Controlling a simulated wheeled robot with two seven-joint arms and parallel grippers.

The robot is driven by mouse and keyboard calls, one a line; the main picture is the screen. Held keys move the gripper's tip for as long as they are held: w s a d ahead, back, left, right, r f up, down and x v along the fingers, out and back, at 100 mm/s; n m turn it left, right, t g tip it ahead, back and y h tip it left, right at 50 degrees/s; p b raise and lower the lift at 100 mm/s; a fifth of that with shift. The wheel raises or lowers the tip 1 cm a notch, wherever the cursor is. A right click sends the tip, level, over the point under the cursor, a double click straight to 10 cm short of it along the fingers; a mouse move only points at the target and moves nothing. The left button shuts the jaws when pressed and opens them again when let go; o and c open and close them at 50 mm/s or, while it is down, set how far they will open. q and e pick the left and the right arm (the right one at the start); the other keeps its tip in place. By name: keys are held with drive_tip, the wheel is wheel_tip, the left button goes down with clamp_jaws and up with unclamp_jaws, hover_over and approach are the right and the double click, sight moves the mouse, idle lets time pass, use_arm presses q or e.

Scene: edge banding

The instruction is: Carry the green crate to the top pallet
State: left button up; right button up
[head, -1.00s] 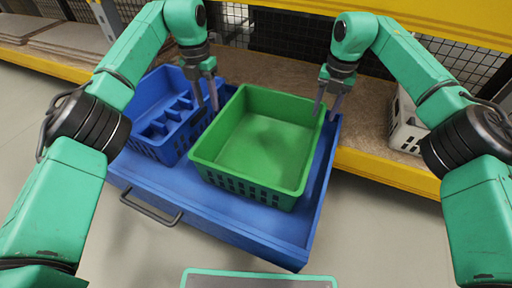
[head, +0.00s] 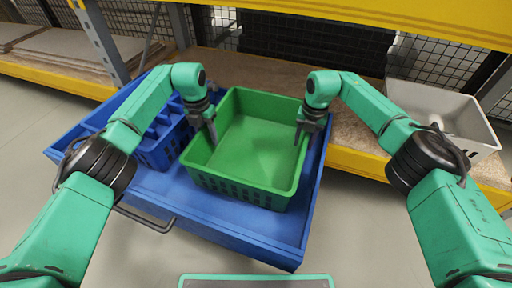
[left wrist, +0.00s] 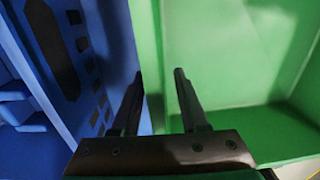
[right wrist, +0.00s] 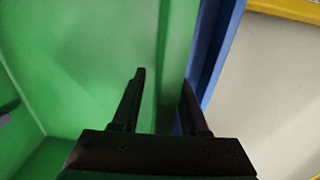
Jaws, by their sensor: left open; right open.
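The green crate (head: 262,150) is empty and sits on the blue tray (head: 225,222) in the head view. My left gripper (head: 212,136) is at its left wall and my right gripper (head: 300,136) at its right wall. Both are open and point down. In the left wrist view the fingers (left wrist: 158,95) straddle the crate's left wall, with green on the right and blue on the left. In the right wrist view the fingers (right wrist: 162,100) are on either side of the right wall. Whether they touch it I cannot tell. I cannot make out a top pallet.
A blue divided crate (head: 160,150) stands close left of the green crate on the tray. A grey-white bin (head: 440,115) is on the shelf at right. Yellow shelf beams (head: 370,163) run behind the tray and overhead. A grey upright (head: 105,45) stands at back left. The floor in front is clear.

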use_arm(q)
drive_tip(key=shift+f, duration=0.7)
use_arm(e)
drive_tip(key=shift+f, duration=0.75)
use_arm(q)
clamp_jaws()
use_arm(e)
clamp_jaws()
use_arm(q)
drive_tip(key=shift+r, duration=0.15)
use_arm(e)
drive_tip(key=shift+r, duration=0.15)
